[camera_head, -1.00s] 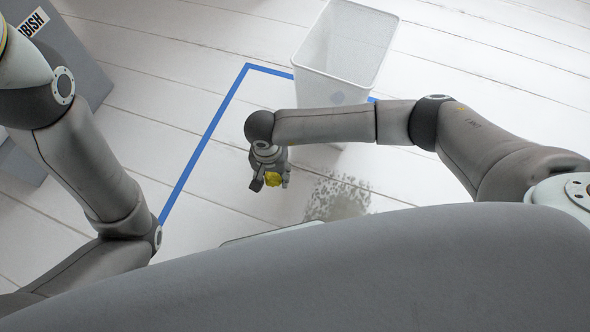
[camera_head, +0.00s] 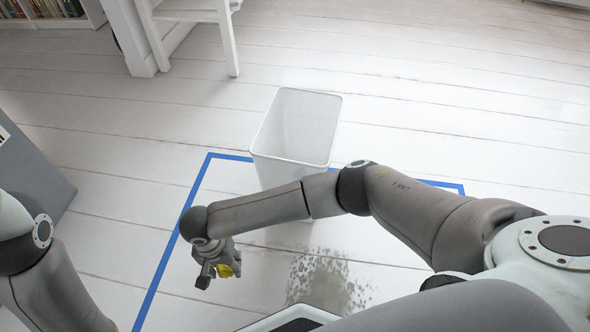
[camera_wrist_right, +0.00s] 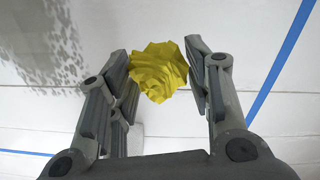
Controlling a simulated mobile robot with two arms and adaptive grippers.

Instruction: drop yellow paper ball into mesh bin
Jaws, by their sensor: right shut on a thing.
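The yellow paper ball (camera_wrist_right: 158,72) is crumpled and held between the two fingers of my right gripper (camera_wrist_right: 160,75) in the right wrist view. The white mesh bin (camera_head: 297,125) stands upright on the floor, beyond my right forearm. Its open top faces up, and its lower part is partly hidden by the forearm. The gripper is to the left and near side of the bin. My left arm shows at the left edge, but its gripper is out of view.
Blue tape (camera_head: 178,225) marks an outline on the white plank floor around the bin. A grey box (camera_head: 35,175) stands at the left. A white chair or table leg (camera_head: 228,40) and a bookshelf (camera_head: 45,12) are at the back. The floor right of the bin is clear.

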